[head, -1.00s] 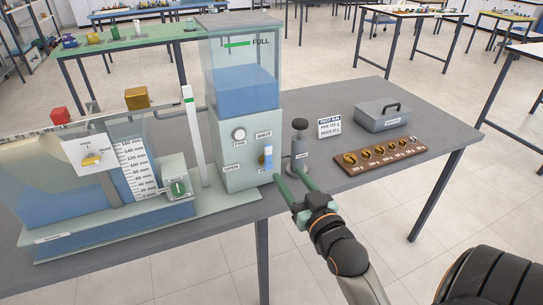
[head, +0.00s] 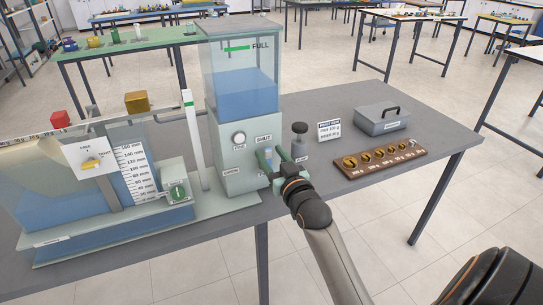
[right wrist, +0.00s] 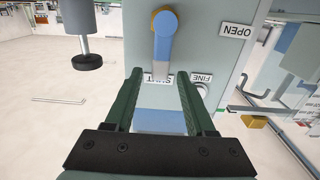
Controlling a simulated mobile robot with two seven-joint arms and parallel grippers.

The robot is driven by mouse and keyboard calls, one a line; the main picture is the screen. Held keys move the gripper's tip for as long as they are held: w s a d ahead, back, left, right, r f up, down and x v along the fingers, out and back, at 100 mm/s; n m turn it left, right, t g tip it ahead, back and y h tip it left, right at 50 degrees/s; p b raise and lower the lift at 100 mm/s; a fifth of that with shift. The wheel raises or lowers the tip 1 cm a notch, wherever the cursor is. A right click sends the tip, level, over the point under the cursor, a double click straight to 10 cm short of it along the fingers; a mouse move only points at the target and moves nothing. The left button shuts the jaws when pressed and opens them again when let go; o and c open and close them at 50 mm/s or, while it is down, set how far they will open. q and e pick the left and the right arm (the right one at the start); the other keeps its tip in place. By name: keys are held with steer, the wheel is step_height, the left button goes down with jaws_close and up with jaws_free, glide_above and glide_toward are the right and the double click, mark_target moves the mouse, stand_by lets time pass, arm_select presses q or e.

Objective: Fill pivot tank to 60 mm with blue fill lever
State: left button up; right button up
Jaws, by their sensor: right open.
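The blue fill lever (head: 268,156) on the front of the supply tank's box (head: 238,163) points up to the SHUT label. It also shows in the right wrist view (right wrist: 164,45), between the lines of my two fingers and just past their tips. My right gripper (head: 279,163) is open, with its fingers towards the lever; I cannot tell if they touch it. The same gripper shows in the wrist view (right wrist: 159,77). The pivot tank (head: 90,212) at left holds blue water beside a white mm scale (head: 134,172); the exact level is unclear. My left gripper is out of view.
A grey post with a dark knob (head: 300,140) stands close right of my gripper. A white knob (head: 239,138) is left of the lever.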

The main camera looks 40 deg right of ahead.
jaws_close()
stand_by(0.3)
